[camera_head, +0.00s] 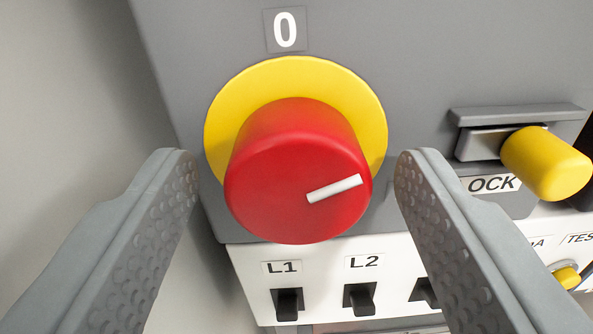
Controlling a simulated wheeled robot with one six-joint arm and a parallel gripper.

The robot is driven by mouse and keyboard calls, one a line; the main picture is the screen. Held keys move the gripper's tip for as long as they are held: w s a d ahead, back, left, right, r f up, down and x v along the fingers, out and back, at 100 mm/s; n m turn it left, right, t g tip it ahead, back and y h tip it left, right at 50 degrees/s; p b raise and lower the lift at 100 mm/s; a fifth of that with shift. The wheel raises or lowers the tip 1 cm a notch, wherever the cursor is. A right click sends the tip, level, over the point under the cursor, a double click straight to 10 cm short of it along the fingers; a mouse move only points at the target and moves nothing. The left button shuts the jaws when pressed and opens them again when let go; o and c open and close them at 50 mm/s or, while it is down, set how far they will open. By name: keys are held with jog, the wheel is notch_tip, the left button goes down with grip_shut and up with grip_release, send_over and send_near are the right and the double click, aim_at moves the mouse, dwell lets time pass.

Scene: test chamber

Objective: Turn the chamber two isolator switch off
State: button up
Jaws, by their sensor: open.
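The isolator switch is a red round knob (275,175) on a yellow disc (225,105), fixed to a grey panel. A white pointer line (334,189) on the knob's face points to the right and slightly up. A "0" label (286,30) sits above the disc. No label naming chamber two is in view. My gripper (298,172) is open, with one grey textured finger on each side of the knob. Gaps show between the fingers and the knob, and nothing is held.
A yellow cylindrical knob (548,163) on a grey latch, by a label reading "OCK", sticks out to the right. Below are black switches labelled L1 (287,304) and L2 (360,299), with another partly hidden by the right finger. A small yellow button (567,277) is at lower right. Plain wall is left.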

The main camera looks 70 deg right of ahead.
jog(key=c, duration=1)
jog(key=shift+n, duration=1.5)
jog(key=o, duration=1)
jog(key=v, duration=1.7)
jog(key=shift+a, duration=0.2)
